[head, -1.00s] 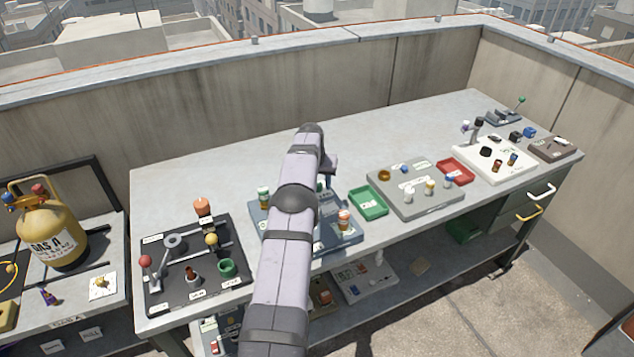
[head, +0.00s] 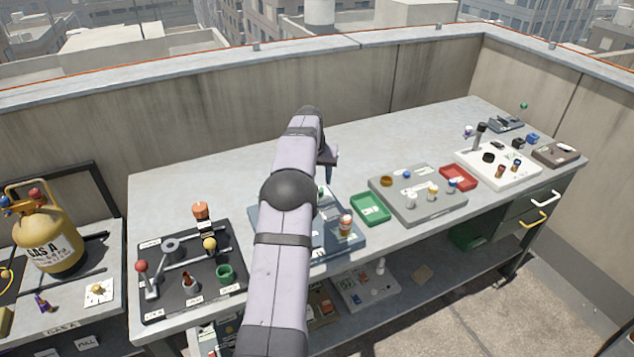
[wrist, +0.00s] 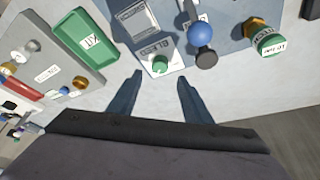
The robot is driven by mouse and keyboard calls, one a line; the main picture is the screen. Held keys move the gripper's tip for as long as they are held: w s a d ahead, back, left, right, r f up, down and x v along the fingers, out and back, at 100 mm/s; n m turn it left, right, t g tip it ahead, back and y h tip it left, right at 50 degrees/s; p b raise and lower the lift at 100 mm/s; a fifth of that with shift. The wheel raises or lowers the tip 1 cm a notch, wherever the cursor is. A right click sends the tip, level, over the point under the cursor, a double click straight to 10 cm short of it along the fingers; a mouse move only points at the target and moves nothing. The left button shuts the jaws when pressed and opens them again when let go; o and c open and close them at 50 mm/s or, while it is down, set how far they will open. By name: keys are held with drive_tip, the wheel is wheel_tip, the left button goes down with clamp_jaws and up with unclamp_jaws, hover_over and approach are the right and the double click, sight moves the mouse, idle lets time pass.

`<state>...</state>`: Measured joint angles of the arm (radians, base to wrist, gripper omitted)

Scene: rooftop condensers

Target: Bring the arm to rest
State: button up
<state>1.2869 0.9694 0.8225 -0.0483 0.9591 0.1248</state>
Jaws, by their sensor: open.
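My gripper (wrist: 155,95) shows in the wrist view with its two dark blue fingers apart and nothing between them. It is above the pale bench (head: 350,155), near a blue-grey board (wrist: 222,48). On that board are a green knob (wrist: 160,64) on a light plate, a blue ball (wrist: 201,33) on a dark lever and a green-and-copper fitting (wrist: 268,42). In the head view my arm crosses the middle and hides much of this board (head: 325,250). The gripper is mostly hidden there, behind the arm.
A black board (head: 205,285) with levers and valves lies left. A green tray (head: 370,209), a grey board (head: 440,208), a red tray (head: 458,177) and a white board (head: 520,182) lie right. A yellow gas cylinder (head: 48,238) stands far left. The bench's back strip is clear.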

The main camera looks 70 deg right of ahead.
drive_tip(key=shift+a+r, duration=0.1)
drive_tip(key=shift+r, duration=0.05)
idle(0.3)
drive_tip(key=w+a+r+n+t+p, duration=0.15)
drive_tip(key=w+a+r+n, duration=0.4)
drive_tip(key=w+a, duration=0.75)
drive_tip(key=w+a+r+n+y, duration=0.1)
drive_tip(key=w+a, duration=0.2)
drive_tip(key=a, duration=0.5)
drive_tip(key=w+a+n+y, duration=0.1)
drive_tip(key=w+a, duration=0.2)
drive_tip(key=a, duration=0.5)
drive_tip(key=s+a+f+n+y, duration=0.1)
drive_tip(key=a+f+n, duration=0.1)
drive_tip(key=a, duration=0.9)
drive_tip(key=s+a+f+n+y, duration=0.1)
drive_tip(key=a+f+n, duration=0.2)
drive_tip(key=a, duration=0.8)
drive_tip(key=s+a+f+n+g+b, duration=0.1)
drive_tip(key=s+a+f, duration=0.4)
drive_tip(key=s+a, duration=0.7)
drive_tip(key=shift+s+a+n+g+y, duration=0.35)
drive_tip(key=shift+n+g, duration=0.3)
drive_tip(key=shift+n, duration=0.6)
